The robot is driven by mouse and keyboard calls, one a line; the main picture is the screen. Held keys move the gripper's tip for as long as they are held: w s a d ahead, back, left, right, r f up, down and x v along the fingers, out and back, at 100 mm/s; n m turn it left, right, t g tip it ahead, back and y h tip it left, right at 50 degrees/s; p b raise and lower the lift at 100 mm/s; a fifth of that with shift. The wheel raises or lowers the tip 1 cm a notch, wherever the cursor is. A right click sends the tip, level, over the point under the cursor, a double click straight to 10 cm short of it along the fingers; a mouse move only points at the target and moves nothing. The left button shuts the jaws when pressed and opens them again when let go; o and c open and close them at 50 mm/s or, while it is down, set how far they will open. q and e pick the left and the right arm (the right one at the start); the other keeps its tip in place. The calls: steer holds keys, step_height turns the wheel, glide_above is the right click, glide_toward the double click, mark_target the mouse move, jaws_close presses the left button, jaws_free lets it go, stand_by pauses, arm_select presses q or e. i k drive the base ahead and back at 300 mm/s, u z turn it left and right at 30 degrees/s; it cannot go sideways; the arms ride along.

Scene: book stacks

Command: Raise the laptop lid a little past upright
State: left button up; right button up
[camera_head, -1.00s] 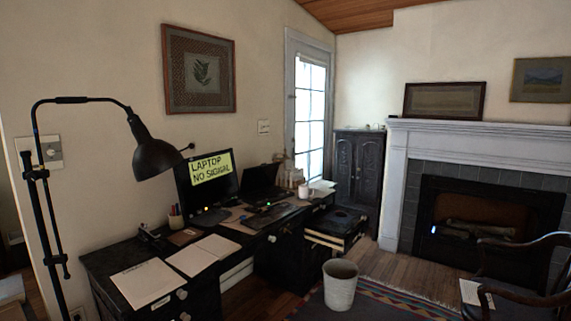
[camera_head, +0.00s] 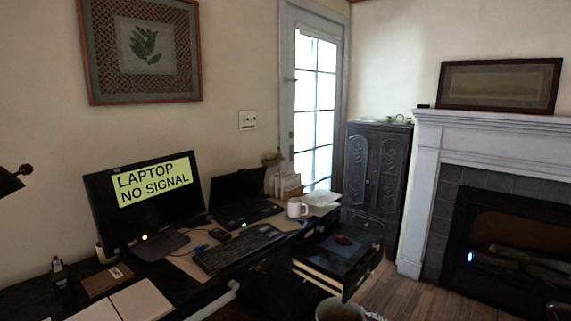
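A black laptop stands on the dark desk (camera_head: 215,289), right of the monitor. Its dark lid (camera_head: 236,188) stands raised behind its base (camera_head: 248,214), looking near upright; the exact angle is hard to tell. A small green light shows by the base's front edge. A black monitor (camera_head: 100,212) beside it carries a yellow "LAPTOP NO SIGNAL" panel (camera_head: 153,180). Neither of my grippers is in view.
A drawer unit (camera_head: 338,262) juts out at the desk's right end. A bin (camera_head: 340,311) stands on the floor.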

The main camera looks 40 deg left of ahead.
mark_target(244, 184)
steer(key=u, duration=0.15)
steer(key=i, duration=1.2)
steer(key=u, duration=1.5)
steer(key=i, duration=0.85)
steer(key=u, duration=0.9)
